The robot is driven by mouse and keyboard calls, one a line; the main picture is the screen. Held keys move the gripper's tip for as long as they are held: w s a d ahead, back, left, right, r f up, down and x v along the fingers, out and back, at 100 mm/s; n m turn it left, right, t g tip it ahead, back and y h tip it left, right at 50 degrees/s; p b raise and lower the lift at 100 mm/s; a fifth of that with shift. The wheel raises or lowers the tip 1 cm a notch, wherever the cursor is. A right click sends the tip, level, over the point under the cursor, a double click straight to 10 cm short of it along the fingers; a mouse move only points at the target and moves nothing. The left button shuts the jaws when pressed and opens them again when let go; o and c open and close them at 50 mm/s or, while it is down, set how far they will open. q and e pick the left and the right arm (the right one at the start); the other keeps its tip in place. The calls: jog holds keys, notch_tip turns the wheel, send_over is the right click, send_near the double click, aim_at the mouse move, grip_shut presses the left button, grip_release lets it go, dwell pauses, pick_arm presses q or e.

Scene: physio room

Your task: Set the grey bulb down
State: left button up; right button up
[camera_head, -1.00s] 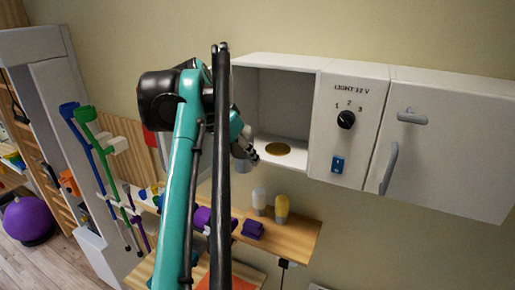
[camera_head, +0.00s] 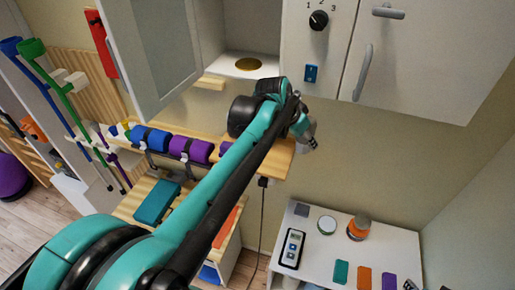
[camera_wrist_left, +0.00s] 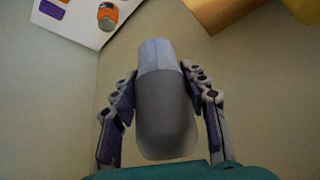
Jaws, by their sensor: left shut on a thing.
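The grey bulb (camera_wrist_left: 165,105) is held between the two fingers of my left gripper (camera_wrist_left: 162,95) in the left wrist view. It has a dark grey rounded body and a paler cylindrical end pointing away from the wrist. In the head view my left gripper (camera_head: 308,136) is just right of the wooden shelf's right end (camera_head: 284,160). The bulb cannot be made out clearly there. In the left wrist view the wooden shelf (camera_wrist_left: 222,12) and part of a yellow thing (camera_wrist_left: 304,10) show at the top right. My right gripper is not in view.
A wall cabinet with a gold disc (camera_head: 248,64) in its open compartment and a knob panel (camera_head: 319,20) is above. A white table (camera_head: 335,265) below right holds an orange-banded jar (camera_head: 358,229), a handset (camera_head: 292,248) and coloured blocks. Open air lies right of the gripper.

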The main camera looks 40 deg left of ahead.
pick_arm(q)
jog(key=shift+w+d+f, duration=0.1)
jog(key=shift+d+f, duration=0.3)
jog(key=shift+d, duration=0.2)
jog(key=shift+f, duration=0.25)
jog(key=a+f, duration=0.2)
jog(key=a, duration=0.1)
jog(key=a+f, duration=0.2)
jog(key=a, duration=0.2)
jog(key=a+f, duration=0.3)
jog(key=a, duration=0.1)
jog(key=shift+a+p, duration=0.1)
jog(key=shift+p, duration=0.3)
notch_tip(320, 180, down, 3)
jog(key=shift+f, duration=0.45)
